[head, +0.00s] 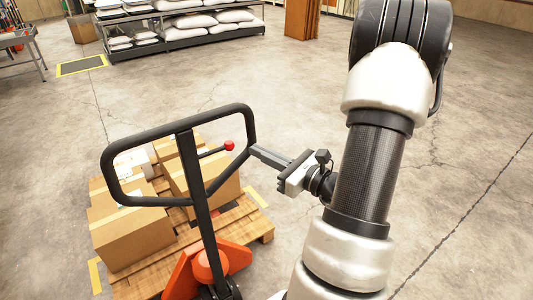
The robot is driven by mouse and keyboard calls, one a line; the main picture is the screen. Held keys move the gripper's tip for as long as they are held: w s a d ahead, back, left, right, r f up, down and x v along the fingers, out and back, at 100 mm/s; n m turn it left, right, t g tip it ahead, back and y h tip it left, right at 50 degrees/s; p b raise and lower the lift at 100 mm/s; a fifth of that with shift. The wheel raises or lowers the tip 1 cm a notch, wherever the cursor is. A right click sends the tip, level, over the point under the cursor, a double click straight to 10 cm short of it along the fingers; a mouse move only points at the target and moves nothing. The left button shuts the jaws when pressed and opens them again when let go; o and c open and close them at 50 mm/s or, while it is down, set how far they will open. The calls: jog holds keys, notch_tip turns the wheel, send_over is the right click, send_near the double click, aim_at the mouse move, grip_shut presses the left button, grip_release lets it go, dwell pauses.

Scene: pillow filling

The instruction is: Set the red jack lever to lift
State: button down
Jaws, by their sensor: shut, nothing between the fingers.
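The red jack lever shows as a red ball knob (229,146) on a short dark rod inside the black loop handle (113,165) of the pallet jack. The rod slants up to the right from the handle's central post. My gripper (256,152) comes in from the right, with its grey fingers shut and empty. Its fingertips are by the right side of the loop, a little right of the knob. A gap shows between the fingertips and the knob. I cannot tell whether the fingertips touch the loop.
The jack's orange base (190,272) stands by a wooden pallet (255,232) loaded with several cardboard boxes (130,237). Yellow tape marks the floor around it. A rack (180,34) of white sacks is at the back. The concrete floor to the right is clear.

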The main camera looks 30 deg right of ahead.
aim_at(228, 141)
jog(key=shift+x, duration=6.05)
jog(key=shift+f+b, duration=0.15)
jog(key=shift+b, duration=0.15)
jog(key=shift+f+b, duration=0.85)
jog(key=shift+f, duration=0.15)
jog(key=shift+r, duration=0.25)
jog(key=shift+r+p, duration=1.3)
jog(key=shift+r, duration=0.3)
jog(key=s, duration=1.3)
jog(key=shift+d+b, duration=0.2)
jog(key=shift+b, duration=0.2)
